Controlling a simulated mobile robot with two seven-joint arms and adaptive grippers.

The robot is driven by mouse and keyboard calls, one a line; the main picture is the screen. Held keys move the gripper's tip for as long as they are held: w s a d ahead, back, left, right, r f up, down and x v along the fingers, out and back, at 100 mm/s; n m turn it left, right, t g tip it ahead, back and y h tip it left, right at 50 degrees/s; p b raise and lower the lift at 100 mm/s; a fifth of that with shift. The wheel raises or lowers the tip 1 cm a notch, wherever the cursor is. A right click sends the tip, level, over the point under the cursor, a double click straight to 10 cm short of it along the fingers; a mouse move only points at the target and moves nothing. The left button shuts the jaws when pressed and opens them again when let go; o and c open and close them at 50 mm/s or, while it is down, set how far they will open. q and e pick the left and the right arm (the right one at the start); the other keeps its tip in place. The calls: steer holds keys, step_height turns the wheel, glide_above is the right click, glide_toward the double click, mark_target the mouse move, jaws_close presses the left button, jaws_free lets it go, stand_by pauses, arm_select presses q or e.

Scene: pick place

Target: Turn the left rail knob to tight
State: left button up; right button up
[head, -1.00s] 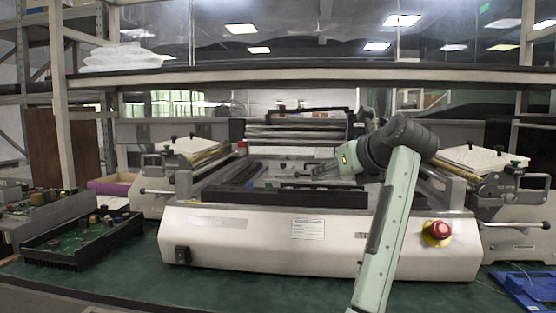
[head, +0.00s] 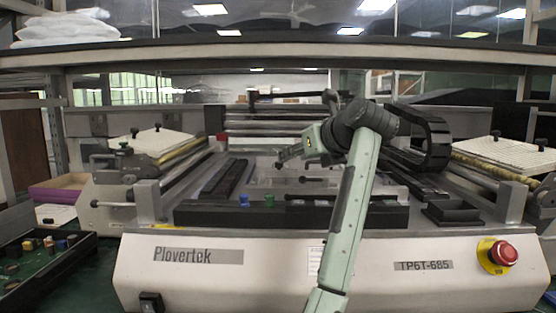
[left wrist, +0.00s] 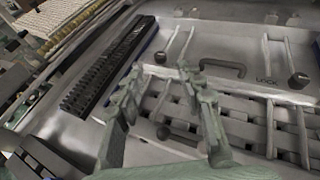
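The printing machine (head: 215,280) fills the head view, with its open bed behind the front panel. A long dark rail (head: 226,178) runs back along the bed's left side; a black slotted rail also shows in the left wrist view (left wrist: 108,68). A small black knob (left wrist: 160,57) lies between and beyond my fingertips there; other black knobs are at right (left wrist: 298,80) and below (left wrist: 163,132). I cannot tell which is the left rail knob or its setting. My left gripper (head: 282,158) is above the bed, fingers apart and empty (left wrist: 160,72). My right gripper is not in view.
A red stop button (head: 502,253) is at front right. A parts tray (head: 50,270) stands at left. A shelf edge (head: 300,52) crosses above the machine.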

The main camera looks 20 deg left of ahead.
mark_target(279, 165)
arm_select(q)
steer(key=x, duration=0.7)
steer(key=shift+f, duration=0.15)
jaws_close()
